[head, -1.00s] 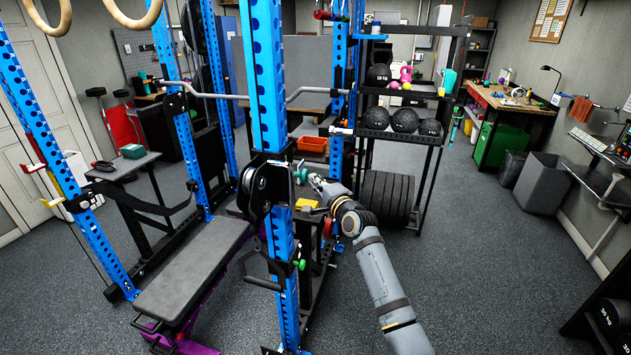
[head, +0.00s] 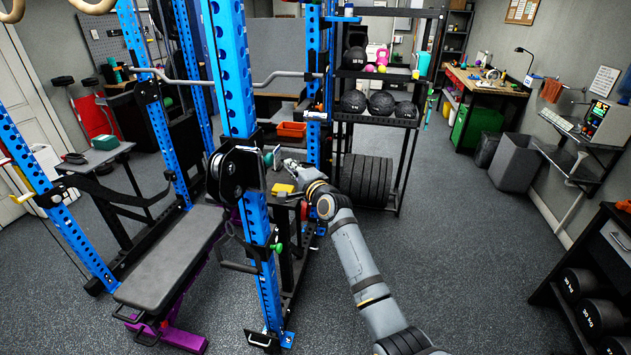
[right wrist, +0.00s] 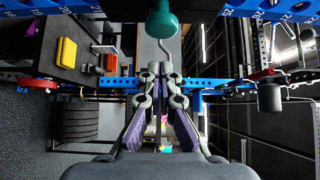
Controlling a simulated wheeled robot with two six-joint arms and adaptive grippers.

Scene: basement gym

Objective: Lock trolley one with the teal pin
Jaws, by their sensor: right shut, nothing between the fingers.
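A teal round knob (right wrist: 162,22), which looks like the teal pin, shows at the top of the right wrist view with a thin bent metal stem below it. In the head view a small teal knob (head: 268,158) is beside the front blue upright. My right gripper (head: 282,163) is just right of it. In the wrist view its fingertips (right wrist: 160,68) are together and empty, just below the knob; whether they touch the stem I cannot tell. A black pulley trolley (head: 227,176) sits on the front blue upright; I see no number on it. My left gripper is out of view.
A green knob (head: 276,248) is low on the front upright. A yellow block (head: 283,189) lies on a dark surface behind it. A padded bench (head: 172,258) stands left, a ball rack (head: 380,124) behind. The floor (head: 450,270) right of my arm is clear.

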